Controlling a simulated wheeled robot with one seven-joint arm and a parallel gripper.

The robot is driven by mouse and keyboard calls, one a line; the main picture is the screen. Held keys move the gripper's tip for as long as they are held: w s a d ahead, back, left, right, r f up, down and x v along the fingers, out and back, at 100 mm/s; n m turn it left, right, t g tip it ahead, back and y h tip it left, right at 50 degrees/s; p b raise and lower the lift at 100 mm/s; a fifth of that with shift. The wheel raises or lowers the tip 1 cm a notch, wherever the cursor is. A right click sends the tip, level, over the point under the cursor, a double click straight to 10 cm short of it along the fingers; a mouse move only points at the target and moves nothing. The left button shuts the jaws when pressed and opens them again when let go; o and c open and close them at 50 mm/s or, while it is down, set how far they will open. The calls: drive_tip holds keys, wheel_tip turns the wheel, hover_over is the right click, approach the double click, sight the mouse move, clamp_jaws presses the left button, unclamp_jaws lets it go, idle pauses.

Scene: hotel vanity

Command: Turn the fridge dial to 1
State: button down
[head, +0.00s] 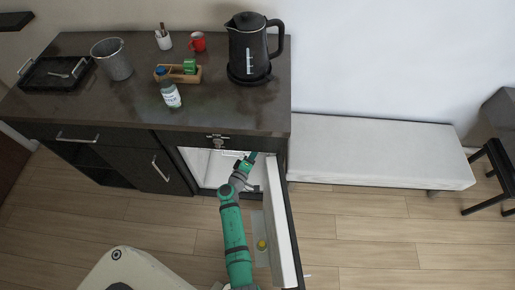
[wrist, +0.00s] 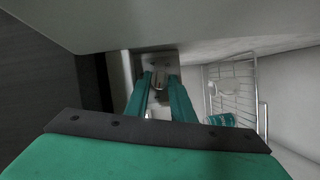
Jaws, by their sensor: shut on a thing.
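The fridge (head: 207,170) is a white-lined compartment under the counter, its dark-faced door (head: 278,220) swung open to the right. My gripper (head: 252,157) reaches into its upper right part. The dial's markings are too small and too covered to read. In the head view the dial is hidden behind my gripper.
A wire rack (wrist: 235,90) with a white item and a teal item is to the right inside the fridge. The counter (head: 130,95) above holds a black kettle (head: 248,45), a bucket (head: 113,60), a bottle (head: 171,95) and a tray (head: 40,84). A white bench (head: 370,150) stands at right.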

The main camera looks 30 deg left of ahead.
drive_tip(key=shift+a+r, duration=0.1)
drive_tip(key=shift+a, duration=0.1)
drive_tip(key=c, duration=1.8)
unclamp_jaws()
drive_tip(key=s+r, duration=0.1)
drive_tip(key=s, duration=0.9)
drive_tip(key=shift+s+d, duration=0.35)
drive_tip(key=shift+d, duration=0.05)
